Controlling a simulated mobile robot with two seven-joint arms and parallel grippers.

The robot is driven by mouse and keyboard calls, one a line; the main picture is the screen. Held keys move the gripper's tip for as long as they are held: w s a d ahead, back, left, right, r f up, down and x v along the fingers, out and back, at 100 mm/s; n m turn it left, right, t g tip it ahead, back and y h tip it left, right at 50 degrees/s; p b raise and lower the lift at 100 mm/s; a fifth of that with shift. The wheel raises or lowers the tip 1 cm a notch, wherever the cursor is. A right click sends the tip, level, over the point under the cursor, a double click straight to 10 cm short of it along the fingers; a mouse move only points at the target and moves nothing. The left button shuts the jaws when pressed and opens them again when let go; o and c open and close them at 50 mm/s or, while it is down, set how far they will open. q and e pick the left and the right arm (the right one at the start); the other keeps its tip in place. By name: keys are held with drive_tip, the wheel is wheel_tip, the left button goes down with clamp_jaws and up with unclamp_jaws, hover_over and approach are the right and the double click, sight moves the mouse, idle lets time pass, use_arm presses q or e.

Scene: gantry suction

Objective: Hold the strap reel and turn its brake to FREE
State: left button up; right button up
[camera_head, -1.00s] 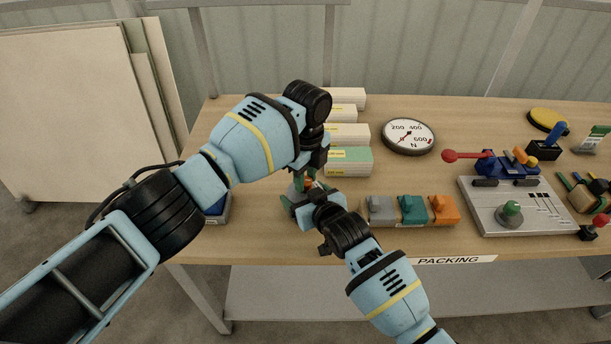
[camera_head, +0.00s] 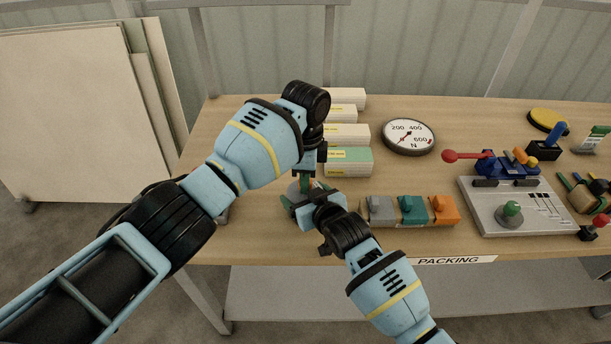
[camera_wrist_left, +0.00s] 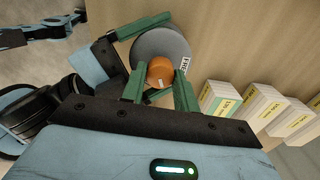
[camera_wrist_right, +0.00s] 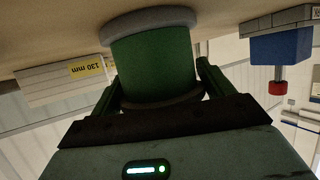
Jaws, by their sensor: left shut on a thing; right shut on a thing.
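The strap reel shows in the left wrist view as a grey disc (camera_wrist_left: 177,45) with an orange brake knob (camera_wrist_left: 160,68) at its centre. A FREE label (camera_wrist_left: 184,65) sits right of the knob. The knob's pale mark points down in that view, not at the label. My left gripper (camera_head: 305,184) is above the reel, its fingers (camera_wrist_left: 160,90) shut on the knob from both sides. My right gripper (camera_head: 298,200) is shut around the reel's green drum (camera_wrist_right: 153,68), between its grey flanges. In the head view the two grippers hide most of the reel.
Several white boxes (camera_head: 347,134) stand behind the reel. Grey, teal and orange blocks (camera_head: 412,210) lie close on its right. A gauge (camera_head: 408,136) and a control panel (camera_head: 522,207) are further right. The table edge with the PACKING label (camera_head: 450,260) is in front.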

use_arm(q)
drive_tip(key=shift+r, duration=0.1)
idle(0.3)
drive_tip(key=o, duration=1)
